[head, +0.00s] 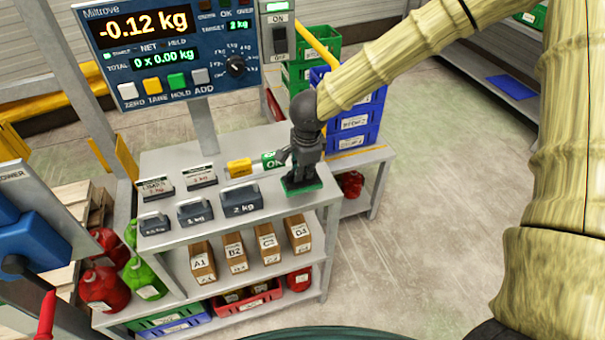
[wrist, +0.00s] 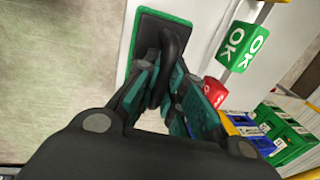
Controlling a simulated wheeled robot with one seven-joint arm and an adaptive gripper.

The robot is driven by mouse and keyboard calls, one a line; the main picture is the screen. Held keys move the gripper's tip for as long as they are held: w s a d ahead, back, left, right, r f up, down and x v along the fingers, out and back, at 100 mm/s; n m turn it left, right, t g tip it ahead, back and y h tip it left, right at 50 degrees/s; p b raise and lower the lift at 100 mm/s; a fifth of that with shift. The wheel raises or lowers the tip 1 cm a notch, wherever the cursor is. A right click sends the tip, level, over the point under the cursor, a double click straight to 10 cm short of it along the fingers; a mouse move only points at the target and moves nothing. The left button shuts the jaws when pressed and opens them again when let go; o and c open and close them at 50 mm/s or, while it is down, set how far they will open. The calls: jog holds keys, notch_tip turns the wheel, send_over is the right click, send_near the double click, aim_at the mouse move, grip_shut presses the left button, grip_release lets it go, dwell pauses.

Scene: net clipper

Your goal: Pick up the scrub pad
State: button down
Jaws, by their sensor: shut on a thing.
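The scrub pad (head: 302,187) is a dark block with a green edge and a black loop handle. It is at the right front part of the grey top shelf in the head view, and I cannot tell whether it rests on the surface or is just above it. It also shows in the wrist view (wrist: 148,30), with the handle between the fingers. My gripper (head: 302,170) points down over the pad and is shut on its handle; the fingers also show in the wrist view (wrist: 168,85). The gripper hides much of the pad in the head view.
Grey weights (head: 241,203) stand along the front edge. Boxes (head: 266,242) fill the shelf below. Blue crates (head: 354,118) stand behind right. A scale display (head: 170,45) rises at the back.

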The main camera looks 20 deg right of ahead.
jog(key=s+a+r+b, duration=0.1)
jog(key=s+a+b, duration=0.2)
jog(key=s, duration=1)
jog(key=shift+s+a+r+b, duration=0.15)
jog(key=shift+s+a+b, duration=0.2)
jog(key=shift+a, duration=0.45)
